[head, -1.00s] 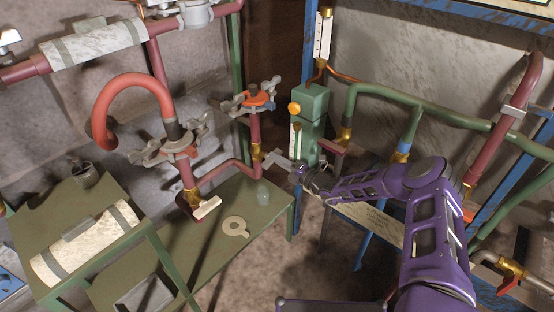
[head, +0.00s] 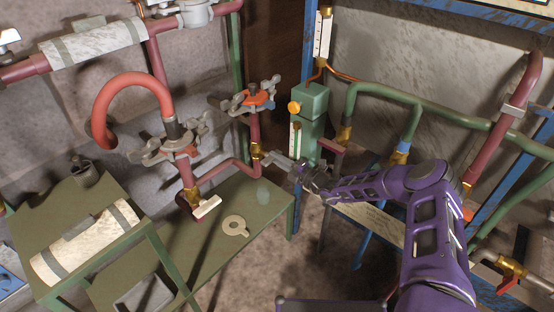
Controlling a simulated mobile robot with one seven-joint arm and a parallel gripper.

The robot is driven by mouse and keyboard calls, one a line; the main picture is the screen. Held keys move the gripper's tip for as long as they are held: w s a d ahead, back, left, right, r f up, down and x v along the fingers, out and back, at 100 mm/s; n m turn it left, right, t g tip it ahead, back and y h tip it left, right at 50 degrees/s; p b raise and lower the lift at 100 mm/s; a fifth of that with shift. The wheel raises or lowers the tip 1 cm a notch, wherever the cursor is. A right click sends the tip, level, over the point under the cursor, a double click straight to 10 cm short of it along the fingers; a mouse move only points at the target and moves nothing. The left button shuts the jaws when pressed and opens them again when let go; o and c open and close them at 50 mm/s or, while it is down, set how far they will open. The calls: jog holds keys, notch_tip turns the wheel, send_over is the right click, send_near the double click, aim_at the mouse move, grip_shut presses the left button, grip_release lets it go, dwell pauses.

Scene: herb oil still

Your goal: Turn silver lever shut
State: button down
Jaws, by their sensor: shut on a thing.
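The silver lever (head: 273,157) shows as a small pale grey piece beside the brass valve (head: 256,151) on the lower dark red pipe, just behind the green table. My gripper (head: 291,165) comes in from the right at the end of my purple arm and is shut on the lever. The fingers and the lever are small and run together in this view, so the exact grip and the lever's angle are hard to tell.
A cream-handled brass valve (head: 192,196) sits to the left. A glass jar (head: 263,191) and a flat ring (head: 236,226) rest on the green table (head: 225,258). A green box-shaped unit (head: 308,104) stands close behind my gripper. A red-handled valve (head: 510,277) is far right.

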jog(key=shift+f, duration=0.1)
jog(key=c, duration=0.8)
grip_release()
jog(key=shift+c, duration=0.2)
jog(key=p+v, duration=0.2)
jog(key=v, duration=1.5)
jog(key=shift+s+d, duration=0.2)
